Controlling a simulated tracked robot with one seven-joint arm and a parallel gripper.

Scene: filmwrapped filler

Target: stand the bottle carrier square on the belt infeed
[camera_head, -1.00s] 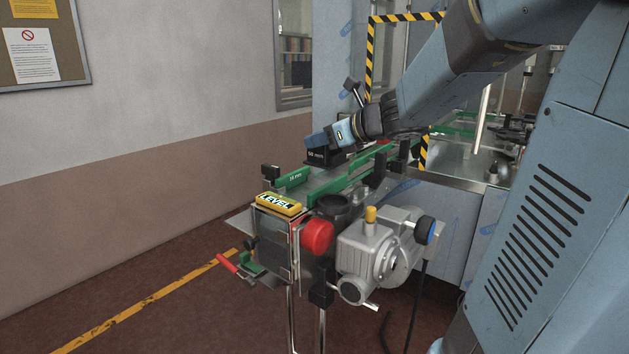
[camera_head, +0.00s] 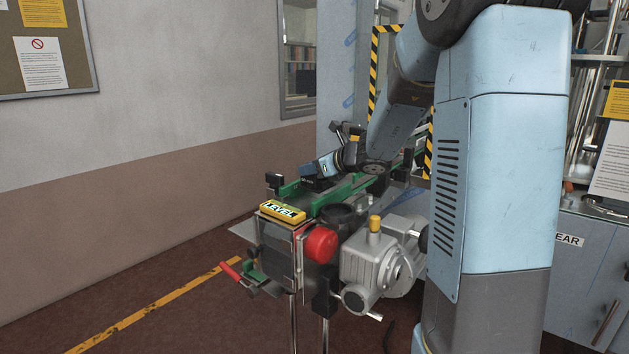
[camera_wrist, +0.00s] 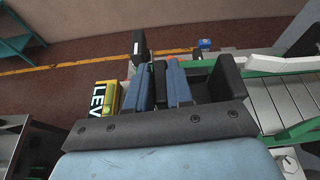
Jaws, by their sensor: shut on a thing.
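My gripper (camera_head: 316,169) is low over the green-railed belt infeed (camera_head: 330,197), just behind its near end. In the wrist view my two blue fingers (camera_wrist: 161,85) are close together with a thin dark piece between them. That piece seems to be part of the bottle carrier (camera_wrist: 222,80), whose black walls show just right of the fingers. In the head view the carrier is a small dark shape (camera_head: 311,184) under the fingers, mostly hidden. I cannot tell whether its base touches the belt or whether it is square.
A yellow LEVEL block (camera_head: 283,210) lies on the infeed's near end, close left of my fingers in the wrist view. A black post (camera_head: 274,181) stands at the left rail. A red knob (camera_head: 321,243) and grey motor (camera_head: 378,262) stick out at the near right.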

